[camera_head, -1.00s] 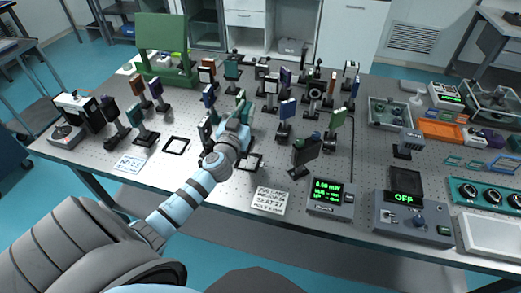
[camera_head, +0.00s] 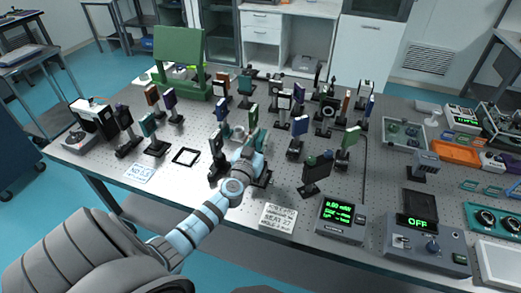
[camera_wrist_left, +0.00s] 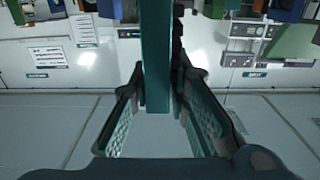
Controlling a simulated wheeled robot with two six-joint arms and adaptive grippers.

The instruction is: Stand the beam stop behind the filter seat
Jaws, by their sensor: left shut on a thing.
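My left gripper (camera_head: 241,142) is low over the middle of the table, shut on a teal upright plate. In the left wrist view this plate (camera_wrist_left: 156,60) stands between the two fingers (camera_wrist_left: 160,105). I cannot tell for sure whether it is the beam stop. One black square seat frame (camera_head: 186,157) lies bare on the table, left of the gripper. Another seat (camera_head: 264,180), behind the label reading SEAT 27 (camera_head: 278,217), is mostly hidden by my gripper and wrist. My right gripper is not in view.
A dark plate on a stand (camera_head: 216,146) is close on the gripper's left. A black plate on a foot (camera_head: 316,175) and a power meter (camera_head: 341,218) stand to the right. Several mounted optics crowd behind. Bare table lies left, around the empty frame.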

